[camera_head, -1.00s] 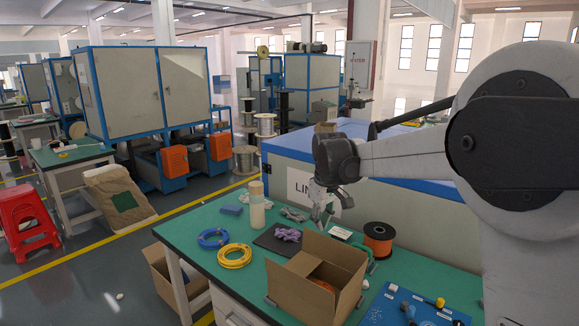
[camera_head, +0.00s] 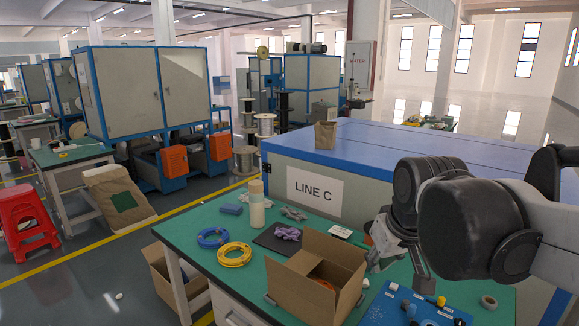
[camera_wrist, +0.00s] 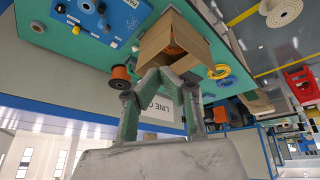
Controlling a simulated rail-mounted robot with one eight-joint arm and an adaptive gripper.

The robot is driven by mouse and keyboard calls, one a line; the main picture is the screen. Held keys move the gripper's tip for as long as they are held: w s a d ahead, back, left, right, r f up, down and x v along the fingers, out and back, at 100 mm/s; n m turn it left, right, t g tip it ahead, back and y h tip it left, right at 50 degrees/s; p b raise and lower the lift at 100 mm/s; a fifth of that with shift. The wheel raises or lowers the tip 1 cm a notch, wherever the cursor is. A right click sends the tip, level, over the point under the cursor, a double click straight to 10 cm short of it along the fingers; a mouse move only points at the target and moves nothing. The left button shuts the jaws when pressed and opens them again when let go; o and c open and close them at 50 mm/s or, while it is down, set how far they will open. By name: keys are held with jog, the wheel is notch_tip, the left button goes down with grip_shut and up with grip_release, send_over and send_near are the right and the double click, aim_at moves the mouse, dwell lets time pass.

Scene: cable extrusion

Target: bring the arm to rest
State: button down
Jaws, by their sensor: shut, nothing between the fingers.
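My gripper (camera_head: 424,288) hangs over the right part of the green workbench (camera_head: 205,259), to the right of the open cardboard box (camera_head: 290,290). In the wrist view my gripper's fingertips (camera_wrist: 159,74) come together, with nothing seen between them. The open box (camera_wrist: 203,48) appears beyond them. My gripper is apart from the box as far as I can tell. My arm reaches in from the right side of the head view and partly hides the bench's right end.
A blue-topped cabinet marked LINE C (camera_head: 315,190) stands behind the bench. A bottle (camera_head: 257,205), yellow cable coil (camera_head: 235,255) and blue coil (camera_head: 213,237) sit on the bench. A blue board (camera_head: 375,312) with small parts lies below my gripper. An orange spool (camera_wrist: 120,76) shows in the wrist view.

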jog(key=s+d+f+m+t, duration=0.1)
jog(key=s+f, duration=0.5)
jog(key=s, duration=0.6)
jog(key=shift+s+d+f+m+t+b, duration=0.2)
jog(key=shift+d+m+t+b, duration=0.15)
jog(key=shift+d+m, duration=0.45)
jog(key=shift+w, duration=0.1)
